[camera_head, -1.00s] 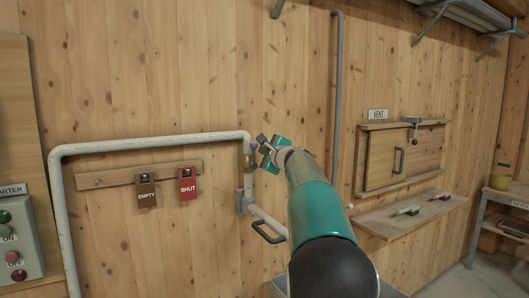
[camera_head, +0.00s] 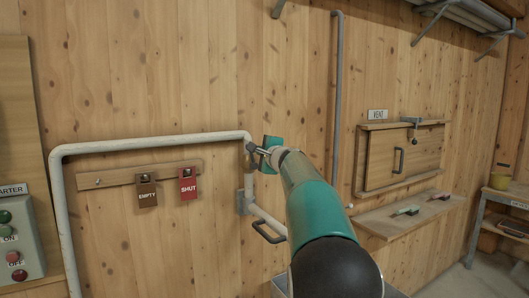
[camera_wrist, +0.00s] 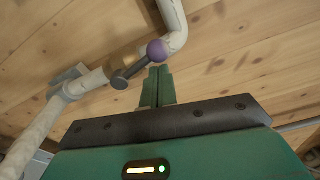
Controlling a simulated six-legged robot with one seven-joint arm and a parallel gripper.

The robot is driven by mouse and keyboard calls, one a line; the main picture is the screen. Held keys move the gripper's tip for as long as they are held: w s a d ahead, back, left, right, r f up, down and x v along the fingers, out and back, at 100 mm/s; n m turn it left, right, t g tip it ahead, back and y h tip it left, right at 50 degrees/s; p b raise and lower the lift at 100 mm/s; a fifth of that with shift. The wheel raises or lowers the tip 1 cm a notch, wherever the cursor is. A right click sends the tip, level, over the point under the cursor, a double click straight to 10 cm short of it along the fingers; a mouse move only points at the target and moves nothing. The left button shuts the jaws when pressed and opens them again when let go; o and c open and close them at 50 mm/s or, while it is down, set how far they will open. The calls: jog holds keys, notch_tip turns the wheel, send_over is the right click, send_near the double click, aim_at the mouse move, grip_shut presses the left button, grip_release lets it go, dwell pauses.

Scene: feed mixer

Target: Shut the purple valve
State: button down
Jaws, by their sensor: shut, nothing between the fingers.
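The purple valve shows in the wrist view as a dark lever with a round purple knob (camera_wrist: 157,51), set on a white pipe (camera_wrist: 95,80). The lever slants across the pipe, its knob end up and to the right. My gripper (camera_wrist: 158,72) is shut and empty, its green fingertips right at the knob; I cannot tell whether they touch it. In the head view my gripper (camera_head: 256,151) is at the upright part of the pipe, just below its top bend, and covers most of the valve.
A brown EMPTY tag (camera_head: 146,190) and a red SHUT tag (camera_head: 188,184) hang on a wooden rail left of the valve. The VENT hatch (camera_head: 395,157) and a shelf (camera_head: 410,215) are to the right.

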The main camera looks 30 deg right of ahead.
aim_at(251, 154)
jog(key=a+f+n, duration=0.4)
jog(key=a+n, duration=0.2)
jog(key=n, duration=0.7)
jog(key=shift+w+n+t, duration=0.2)
jog(key=shift+n+t, duration=0.2)
jog(key=shift+f, duration=0.15)
dwell(0.3)
jog(key=r, duration=0.1)
jog(key=s+d+r, duration=0.1)
jog(key=r, duration=0.1)
jog(key=shift+s+d+r, duration=0.3)
jog(key=shift+s+d, duration=0.1)
jog(key=s+a, duration=0.1)
jog(key=s, duration=0.8)
jog(key=shift+s+f, duration=0.3)
jog(key=shift+f, duration=0.15)
